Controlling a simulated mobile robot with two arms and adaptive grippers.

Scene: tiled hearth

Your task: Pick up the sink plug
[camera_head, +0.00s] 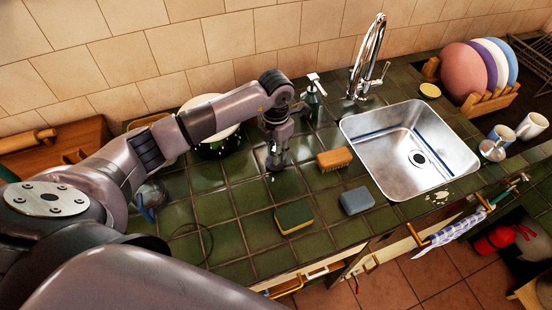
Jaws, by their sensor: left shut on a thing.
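My left gripper (277,158) points down at the tiled counter, left of the sink. It is shut on the sink plug (275,167), a small dark thing at its fingertips, mostly hidden by the fingers. I cannot tell whether the plug touches the tiles. The steel sink (366,131) stands to the right, its dark drain showing in the bottom. My right gripper is not in view.
A wooden brush (334,159), a yellow-green sponge (294,217) and a grey-blue block (357,200) lie near the gripper. A soap dispenser (314,100) and a pot (221,147) stand behind. The tap (368,62) rises behind the sink. Cups (532,126) and a plate rack (490,101) stand right.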

